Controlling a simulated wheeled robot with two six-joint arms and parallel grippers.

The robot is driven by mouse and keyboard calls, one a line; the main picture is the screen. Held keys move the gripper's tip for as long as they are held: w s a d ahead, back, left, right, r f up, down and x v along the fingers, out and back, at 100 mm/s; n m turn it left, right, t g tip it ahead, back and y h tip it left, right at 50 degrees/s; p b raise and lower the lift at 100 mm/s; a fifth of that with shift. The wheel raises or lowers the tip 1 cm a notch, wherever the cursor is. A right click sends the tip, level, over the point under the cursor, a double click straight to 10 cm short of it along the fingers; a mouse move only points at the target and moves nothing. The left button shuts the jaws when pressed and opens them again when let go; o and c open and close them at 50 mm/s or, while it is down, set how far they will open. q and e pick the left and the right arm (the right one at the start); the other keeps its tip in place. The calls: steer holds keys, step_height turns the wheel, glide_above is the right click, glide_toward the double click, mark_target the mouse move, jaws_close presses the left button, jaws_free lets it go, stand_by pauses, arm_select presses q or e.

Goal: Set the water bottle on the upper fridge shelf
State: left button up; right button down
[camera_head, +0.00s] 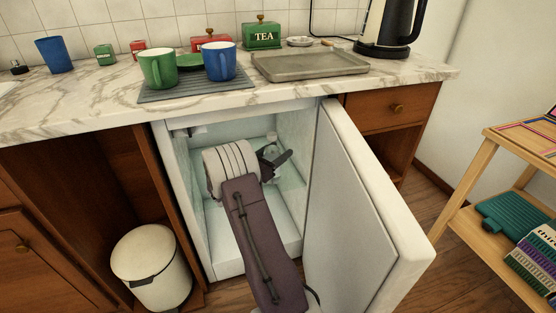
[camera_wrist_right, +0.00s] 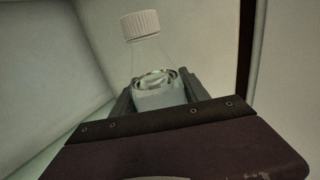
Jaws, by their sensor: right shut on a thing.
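A clear water bottle with a white ribbed cap (camera_wrist_right: 150,55) stands between the fingers of my right gripper (camera_wrist_right: 155,95) in the right wrist view. The fingers are shut on its lower part, and it looks about upright. In the head view my right gripper (camera_head: 277,164) is inside the open fridge (camera_head: 296,140), and only a small pale part of the bottle (camera_head: 271,138) shows behind it. My arm hides much of the interior, so I cannot tell whether the bottle touches a shelf. My left gripper is not in view.
The fridge door (camera_head: 352,205) stands open on the right, close to my arm. The marble counter (camera_head: 110,100) above holds mugs, a tray (camera_head: 310,64) and a kettle (camera_head: 388,25). A white bin (camera_head: 150,262) stands at lower left, and a wooden shelf rack (camera_head: 475,185) on the right.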

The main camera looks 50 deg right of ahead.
steer(key=shift+r, duration=0.1)
steer(key=c, duration=0.6)
jaws_free()
steer(key=shift+o, duration=0.2)
steer(key=shift+a+p, duration=0.3)
steer(key=shift+p, duration=0.15)
steer(key=a+p, duration=0.4)
steer(key=a, duration=0.7)
steer(key=shift+w+a, duration=0.25)
